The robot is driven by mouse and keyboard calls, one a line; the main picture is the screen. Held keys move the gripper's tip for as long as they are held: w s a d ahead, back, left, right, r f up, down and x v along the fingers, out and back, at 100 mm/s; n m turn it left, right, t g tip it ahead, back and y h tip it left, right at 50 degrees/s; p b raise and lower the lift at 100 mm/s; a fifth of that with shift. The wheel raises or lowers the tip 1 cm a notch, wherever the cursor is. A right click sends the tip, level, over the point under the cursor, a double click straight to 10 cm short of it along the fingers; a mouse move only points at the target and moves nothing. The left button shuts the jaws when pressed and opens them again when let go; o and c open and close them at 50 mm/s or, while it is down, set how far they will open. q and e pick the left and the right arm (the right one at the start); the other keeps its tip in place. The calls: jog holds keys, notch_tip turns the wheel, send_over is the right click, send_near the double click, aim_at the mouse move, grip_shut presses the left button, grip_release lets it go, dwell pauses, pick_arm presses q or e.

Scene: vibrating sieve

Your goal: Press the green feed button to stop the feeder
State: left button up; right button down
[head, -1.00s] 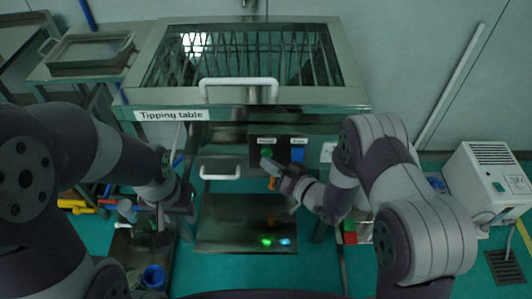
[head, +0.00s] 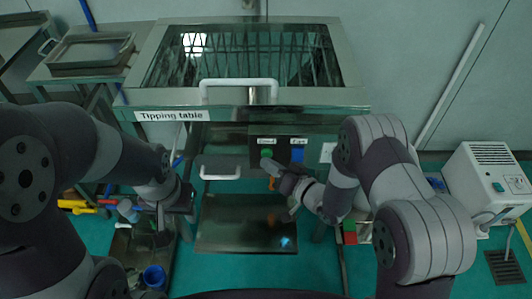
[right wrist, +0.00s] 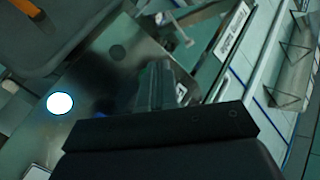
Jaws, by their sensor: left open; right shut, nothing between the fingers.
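The green button (head: 266,153) sits on the dark control panel (head: 282,143) below the tipping table, left of a blue switch or button (head: 297,155). Small labels above them are hard to read. My right gripper (head: 268,165) is shut and empty, its tip just below the green button; whether they touch I cannot tell. My left gripper (head: 164,222) is open, low at the left, away from the panel.
The tipping table (head: 340,97) with its white handle (head: 239,86) spans above. A white-handled drawer (head: 221,172) lies left of the panel, a metal tray (head: 225,222) below. A blue cup (head: 154,277) stands at lower left, a white machine (head: 488,182) at right.

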jog(key=s+p, duration=0.1)
jog(key=s, duration=0.5)
jog(key=shift+p, duration=0.35)
